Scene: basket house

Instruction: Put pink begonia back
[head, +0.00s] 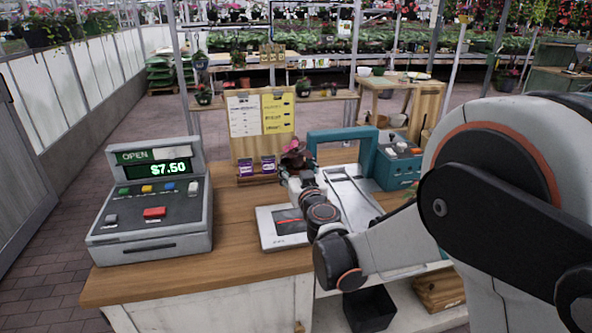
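My gripper (297,166) is over the wooden counter, in front of the price board, and is small and dark in this view. A small plant-like thing with a pink-red top (292,146) shows right at the gripper's end. It may be the pink begonia, but its pot and the fingers are too small and overlapped to make out. I cannot tell whether the fingers are shut on it. Pink and red flowers also show on the far benches and in hanging baskets at the back, too distant to identify.
The counter (235,235) carries a grey cash register (150,215) reading $7.50, a flat scale-like device (283,228), small purple packets (246,168) and a teal machine (398,165). Behind are a low plant shelf (330,97), a wooden table (402,84) and open brick floor (130,122).

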